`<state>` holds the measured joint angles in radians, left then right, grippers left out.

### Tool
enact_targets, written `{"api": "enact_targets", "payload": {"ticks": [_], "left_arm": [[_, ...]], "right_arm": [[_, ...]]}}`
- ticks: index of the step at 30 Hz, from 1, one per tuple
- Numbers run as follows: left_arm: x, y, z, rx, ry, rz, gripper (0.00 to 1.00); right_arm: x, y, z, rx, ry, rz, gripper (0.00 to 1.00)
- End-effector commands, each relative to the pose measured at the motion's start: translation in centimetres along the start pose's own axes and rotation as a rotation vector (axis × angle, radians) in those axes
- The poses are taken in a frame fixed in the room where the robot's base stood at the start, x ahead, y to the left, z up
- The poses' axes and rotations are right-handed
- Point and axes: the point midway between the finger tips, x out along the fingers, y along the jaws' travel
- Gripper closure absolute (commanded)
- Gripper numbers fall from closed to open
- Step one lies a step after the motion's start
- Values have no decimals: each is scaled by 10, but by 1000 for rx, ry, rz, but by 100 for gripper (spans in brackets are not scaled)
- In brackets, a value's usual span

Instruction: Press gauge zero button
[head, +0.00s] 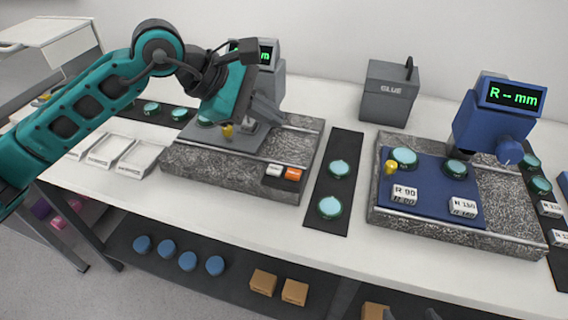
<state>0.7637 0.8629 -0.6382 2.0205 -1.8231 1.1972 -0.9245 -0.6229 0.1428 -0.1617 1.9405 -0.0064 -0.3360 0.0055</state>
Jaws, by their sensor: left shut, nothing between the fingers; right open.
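The left gauge is grey, with a dark display (267,53) showing green characters, mostly covered by my arm. My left gripper (232,108) is shut and empty, right in front of this gauge and low over its plate; its fingertips are hard to make out, and contact cannot be told. The right gauge (480,125) is blue and reads "R -- mm". No zero button can be read clearly on either gauge. My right gripper (410,314) barely shows at the bottom edge, open.
A dark mat (333,188) with two teal discs lies between the granite bases. White trays (137,157) are at the left. Blue discs and cardboard boxes (263,282) are on the lower shelf.

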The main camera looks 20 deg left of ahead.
Motion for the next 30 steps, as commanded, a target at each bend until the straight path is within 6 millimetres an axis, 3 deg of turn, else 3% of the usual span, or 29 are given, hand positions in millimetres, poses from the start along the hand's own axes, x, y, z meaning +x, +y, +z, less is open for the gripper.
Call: {"api": "enact_targets", "payload": {"ticks": [14, 18, 30], "left_arm": [[5, -5, -5, -1, 4, -4, 100], [17, -14, -13, -1, 4, -5, 100], [56, -42, -42, 1, 3, -2, 100]], "right_arm": [[0, -1, 0, 0, -1, -1, 19], [1, -1, 1, 0, -1, -2, 19], [21, -2, 31, 0, -2, -2, 19]]}}
